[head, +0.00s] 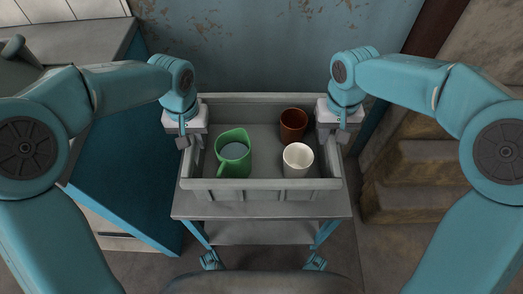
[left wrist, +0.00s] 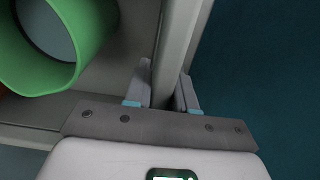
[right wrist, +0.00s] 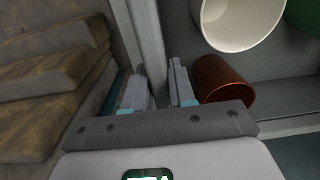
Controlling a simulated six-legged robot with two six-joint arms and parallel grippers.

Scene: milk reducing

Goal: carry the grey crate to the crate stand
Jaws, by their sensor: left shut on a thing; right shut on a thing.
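The grey crate (head: 262,184) is in the middle of the head view, level, over the top of a grey cart (head: 262,208). I cannot tell whether it touches the cart top. My left gripper (head: 190,140) is shut on the crate's left wall, which also shows between its fingers in the left wrist view (left wrist: 176,50). My right gripper (head: 334,134) is shut on the crate's right wall, seen in the right wrist view (right wrist: 150,45). Inside stand a green jug (head: 233,152) with pale contents, a white cup (head: 298,160) and a brown cup (head: 293,125).
The cart has blue legs, a lower shelf and wheels. A blue-sided cabinet with a grey top (head: 85,45) stands at the left. Stacked brown blocks or steps (head: 420,165) stand at the right. A worn blue wall (head: 270,40) is behind the crate.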

